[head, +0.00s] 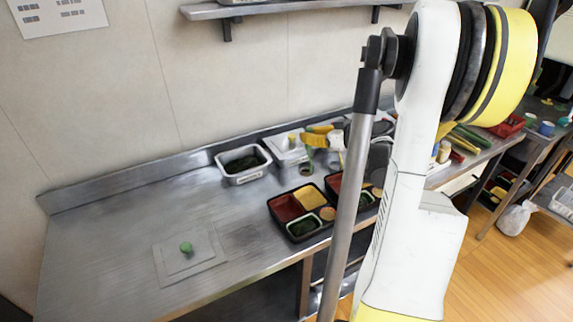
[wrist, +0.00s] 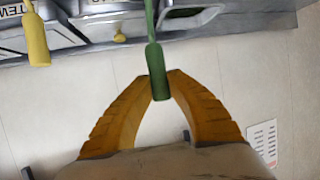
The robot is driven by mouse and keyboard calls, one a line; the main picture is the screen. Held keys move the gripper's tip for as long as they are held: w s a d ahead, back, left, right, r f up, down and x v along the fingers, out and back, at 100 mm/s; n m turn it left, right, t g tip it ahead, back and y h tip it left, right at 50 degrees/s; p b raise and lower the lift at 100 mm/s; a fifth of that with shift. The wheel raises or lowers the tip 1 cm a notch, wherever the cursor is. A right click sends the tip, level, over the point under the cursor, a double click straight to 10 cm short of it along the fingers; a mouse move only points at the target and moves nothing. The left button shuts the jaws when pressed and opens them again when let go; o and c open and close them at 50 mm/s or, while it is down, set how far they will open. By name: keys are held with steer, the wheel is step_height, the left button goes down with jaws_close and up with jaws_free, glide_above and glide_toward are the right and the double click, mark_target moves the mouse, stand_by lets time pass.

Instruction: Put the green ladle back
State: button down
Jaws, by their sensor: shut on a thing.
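My gripper (wrist: 159,76) has its yellow fingers closed around the green ladle's handle (wrist: 155,58) in the wrist view. The handle's thin shaft runs up past the top edge, so the bowl is out of frame. A metal container (wrist: 190,22) with dark contents shows beside the shaft. In the head view my gripper (head: 321,137) is above the back of the counter, partly hidden by my arm. A green piece of the ladle (head: 309,153) shows below it. A metal container with dark green food (head: 222,177) stands to its left.
A yellow-handled utensil (wrist: 37,42) is at another metal container (head: 279,158). Black bento trays (head: 291,236) with food stand in front. A green-knobbed plate (head: 165,262) lies on the left. The counter's left part is mostly clear; a shelf (head: 290,8) hangs above.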

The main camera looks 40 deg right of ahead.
steer(key=w+a+f+b, duration=0.3)
steer(key=w+a+f, duration=0.1)
steer(key=f, duration=0.3)
steer(key=shift+w+f+b, duration=0.25)
steer(key=shift+f+b, duration=0.1)
steer(key=shift+a, duration=0.1)
steer(key=shift+f, duration=0.1)
steer(key=c, duration=1.4)
jaws_free()
